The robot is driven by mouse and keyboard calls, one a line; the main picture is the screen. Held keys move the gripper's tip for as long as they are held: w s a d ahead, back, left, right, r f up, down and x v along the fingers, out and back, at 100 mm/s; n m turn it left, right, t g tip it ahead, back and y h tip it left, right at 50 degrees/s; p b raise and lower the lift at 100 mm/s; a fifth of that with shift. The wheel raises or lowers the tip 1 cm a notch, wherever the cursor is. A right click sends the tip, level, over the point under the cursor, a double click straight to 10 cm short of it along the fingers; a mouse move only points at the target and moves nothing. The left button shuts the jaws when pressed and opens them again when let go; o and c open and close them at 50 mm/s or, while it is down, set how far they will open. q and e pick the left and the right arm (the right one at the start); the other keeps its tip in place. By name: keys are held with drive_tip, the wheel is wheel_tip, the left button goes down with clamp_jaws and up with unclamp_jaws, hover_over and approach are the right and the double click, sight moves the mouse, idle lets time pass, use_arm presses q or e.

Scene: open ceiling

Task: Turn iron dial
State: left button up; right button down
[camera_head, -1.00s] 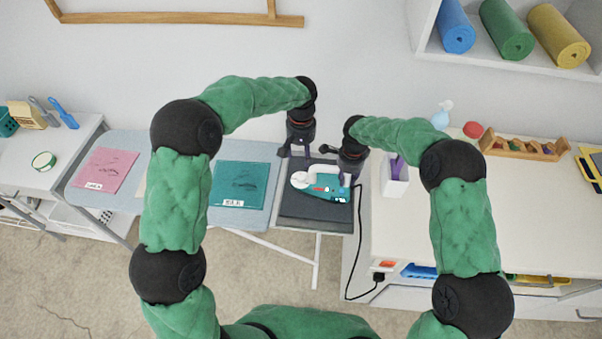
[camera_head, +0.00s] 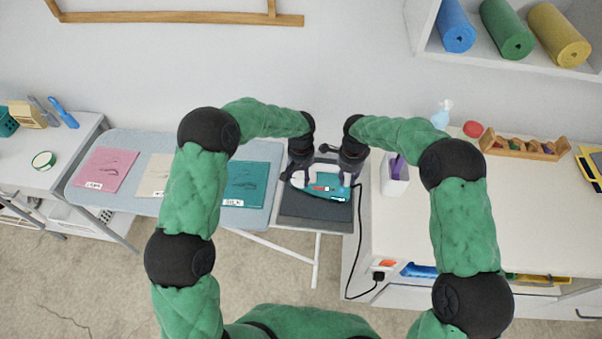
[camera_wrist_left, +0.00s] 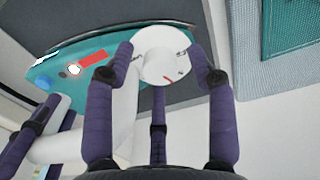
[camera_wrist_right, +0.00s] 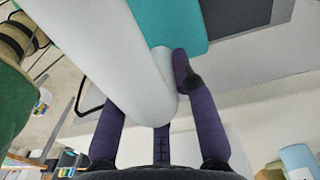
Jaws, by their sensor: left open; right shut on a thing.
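The iron (camera_head: 322,186), teal and white, lies on the dark rest plate (camera_head: 312,213) at the right end of the ironing board. Its round white dial (camera_wrist_left: 160,54), with a red mark, shows in the left wrist view. My left gripper (camera_head: 301,179) is open, its fingers (camera_wrist_left: 162,66) on either side of the dial; I cannot tell whether they touch it. My right gripper (camera_head: 349,178) is shut on the iron's white handle, which fills much of the right wrist view (camera_wrist_right: 105,50).
A blue ironing board (camera_head: 145,205) with pink, beige and teal cloths extends left. A white cabinet (camera_head: 430,220) with a white cup (camera_head: 393,183) stands right. A black cord (camera_head: 359,240) hangs between board and cabinet.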

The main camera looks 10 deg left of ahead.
sight(301, 175)
use_arm(q)
clamp_jaws()
drive_tip(key=shift+m, duration=0.7)
unclamp_jaws()
wheel_tip(301, 175, up, 12)
idle(0.4)
